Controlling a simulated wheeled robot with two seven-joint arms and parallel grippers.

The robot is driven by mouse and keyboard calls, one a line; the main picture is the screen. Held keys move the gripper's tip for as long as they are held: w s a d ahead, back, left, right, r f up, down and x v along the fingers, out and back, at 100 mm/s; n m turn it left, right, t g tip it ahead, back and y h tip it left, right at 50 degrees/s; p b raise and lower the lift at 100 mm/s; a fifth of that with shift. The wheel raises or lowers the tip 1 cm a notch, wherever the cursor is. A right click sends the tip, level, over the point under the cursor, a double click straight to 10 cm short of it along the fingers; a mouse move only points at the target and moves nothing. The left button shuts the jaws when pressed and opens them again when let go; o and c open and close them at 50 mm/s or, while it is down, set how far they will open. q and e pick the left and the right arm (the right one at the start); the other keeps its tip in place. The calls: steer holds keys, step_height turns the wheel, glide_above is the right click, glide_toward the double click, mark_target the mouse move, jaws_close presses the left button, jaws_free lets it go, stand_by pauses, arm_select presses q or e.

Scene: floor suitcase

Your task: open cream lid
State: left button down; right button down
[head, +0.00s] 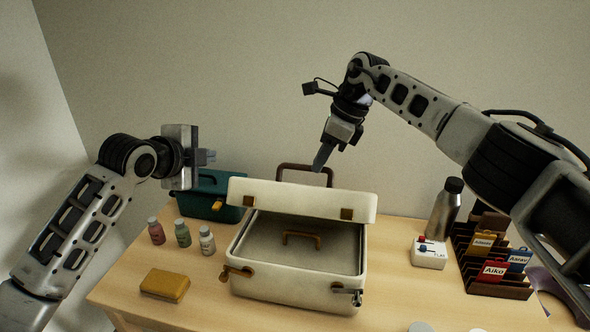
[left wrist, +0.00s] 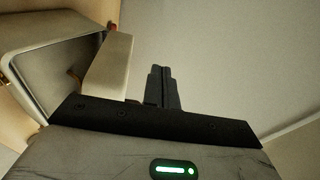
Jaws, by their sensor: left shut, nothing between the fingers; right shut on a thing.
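The cream suitcase (head: 245,285) stands on the table with its cream lid (head: 300,196) partly raised, tilted up at the back. A grey inner panel (head: 320,254) with a small brown handle shows inside. A brown handle (head: 284,172) stands up behind the lid's top edge. My right gripper (head: 319,166) is shut at this handle's top bar, with its fingertips partly hiding it. My left gripper (head: 211,157) is shut and empty, above the teal box and left of the lid. Its shut fingers show in the left wrist view (left wrist: 163,86), with the lid (left wrist: 108,68) beside them.
A teal box (head: 204,205), several small bottles (head: 183,233) and a mustard-yellow case (head: 165,285) lie left of the suitcase. A metal bottle (head: 443,212), a white switch box (head: 429,253) and a brown rack of name tags (head: 498,289) stand to the right.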

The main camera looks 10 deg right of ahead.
mark_target(306, 188)
arm_select(q)
steer(key=d+r+m, duration=0.1)
steer(key=d+m, duration=0.1)
steer(key=d, duration=0.1)
steer(key=s+d+r+m+g, duration=0.1)
steer(key=d+m, duration=0.2)
steer(key=s+d+r+m+g, duration=0.1)
steer(key=d+m, duration=0.1)
steer(key=d, duration=0.1)
steer(key=shift+s+r+m, duration=0.15)
steer(key=shift+r+m, duration=0.25)
arm_select(e)
steer(key=shift+d+f, duration=0.15)
steer(key=shift+f, duration=0.15)
arm_select(q)
steer(key=s+d+r+m+g+y, duration=0.25)
steer(key=s+d+m, duration=0.4)
steer(key=m, duration=0.35)
steer(key=shift+y, duration=0.35)
steer(key=x, duration=1)
steer(key=shift+w+d+f, duration=0.15)
steer(key=shift+d+f, duration=0.05)
steer(key=shift+f, duration=0.15)
